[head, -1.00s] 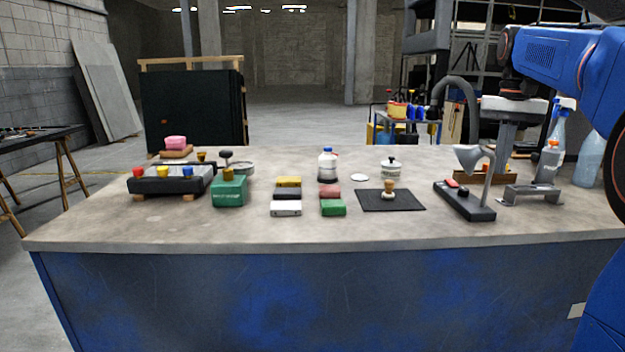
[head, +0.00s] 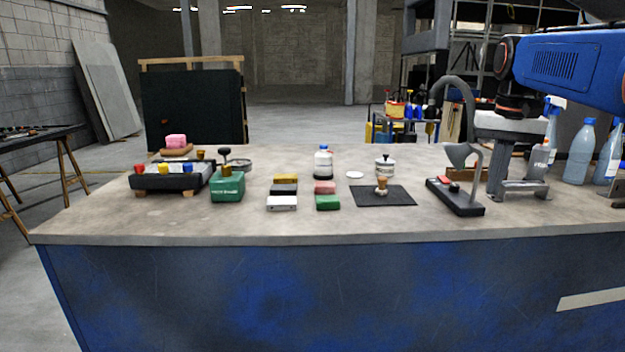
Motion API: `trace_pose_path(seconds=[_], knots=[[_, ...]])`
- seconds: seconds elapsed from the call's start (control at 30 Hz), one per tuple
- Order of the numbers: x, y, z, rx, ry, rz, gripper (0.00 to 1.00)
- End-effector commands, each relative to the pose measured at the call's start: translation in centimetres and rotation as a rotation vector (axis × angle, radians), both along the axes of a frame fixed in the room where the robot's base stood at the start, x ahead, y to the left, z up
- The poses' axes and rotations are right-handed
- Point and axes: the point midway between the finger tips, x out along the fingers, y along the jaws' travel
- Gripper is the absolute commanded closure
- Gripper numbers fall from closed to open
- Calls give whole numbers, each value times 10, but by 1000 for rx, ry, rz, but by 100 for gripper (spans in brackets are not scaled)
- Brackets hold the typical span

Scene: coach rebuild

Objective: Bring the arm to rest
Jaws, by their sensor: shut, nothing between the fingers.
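My gripper (head: 497,178) is at the right of the head view, grey, pointing down from the blue arm (head: 565,65). Its fingers are shut with nothing between them. They are over the right part of the bench, behind the desk lamp (head: 460,200) and close to a grey metal bracket (head: 522,190). I cannot tell whether the fingertips touch the bracket or only overlap it in the picture.
The bench (head: 240,225) carries a black tray (head: 170,182), a green box (head: 227,187), several coloured blocks (head: 285,190), a white bottle (head: 323,163) and a dark mat (head: 370,198). The front strip is bare.

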Motion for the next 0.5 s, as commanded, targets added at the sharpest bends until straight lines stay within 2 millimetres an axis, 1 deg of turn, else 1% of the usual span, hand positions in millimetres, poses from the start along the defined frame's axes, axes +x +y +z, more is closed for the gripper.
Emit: trace_pose_path(seconds=[0.03, 0.17, 0.27, 0.5], knots=[[-11, 7, -5, -3, -12, 15, 100], [-41, 27, -24, -13, -51, 63, 100], [-66, 42, -43, -22, -82, 102, 100], [-125, 71, -95, -41, -158, 192, 100]])
